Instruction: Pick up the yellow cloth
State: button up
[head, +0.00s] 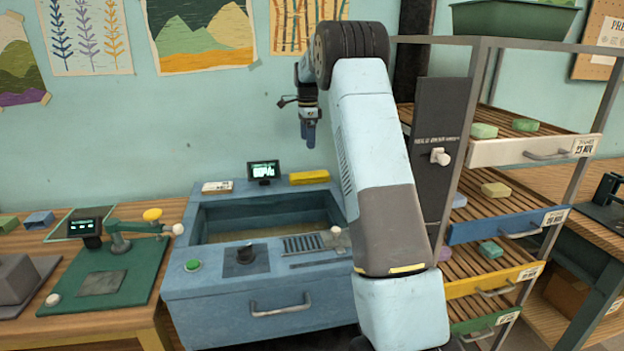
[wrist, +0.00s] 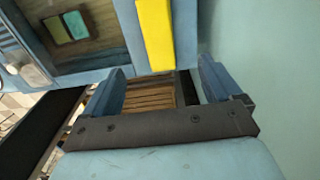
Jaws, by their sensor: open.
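The yellow cloth (head: 310,177) lies as a flat, folded strip on the back right rim of the blue basin unit in the head view. In the wrist view the yellow cloth (wrist: 155,32) runs down from the top edge, beyond the fingertips and nearer the middle. My gripper (head: 308,138) hangs with its fingers down above the cloth, clearly apart from it. In the wrist view my gripper (wrist: 163,75) has its two blue fingers wide apart with nothing between them.
The blue basin (head: 178,240) has a small screen (head: 264,171) and a white labelled block (head: 217,187) on its back rim. A rack of soap trays (head: 520,150) stands to the right. A green press station (head: 105,275) is at left. The wall is close behind.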

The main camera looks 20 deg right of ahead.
send_over(309, 174)
jog(key=f, duration=0.6)
jog(key=w+f, duration=0.1)
jog(key=f, duration=0.2)
jog(key=shift+d, duration=0.1)
jog(key=shift+s+d+f, duration=0.1)
jog(key=shift+s+f, duration=0.1)
jog(key=shift+f, duration=1.1)
jog(key=shift+s+f, duration=0.15)
jog(key=shift+f, duration=1.15)
jog(key=c, duration=1.1)
jog(key=shift+r, duration=0.15)
jog(key=shift+c, duration=0.2)
jog(key=shift+r, duration=0.3)
notch_tip(309, 174, up, 2)
jog(key=shift+r, duration=0.2)
jog(key=s+d+r, duration=0.2)
jog(key=s+r, duration=0.7)
jog(key=s, duration=0.5)
jog(key=shift+r, duration=0.4)
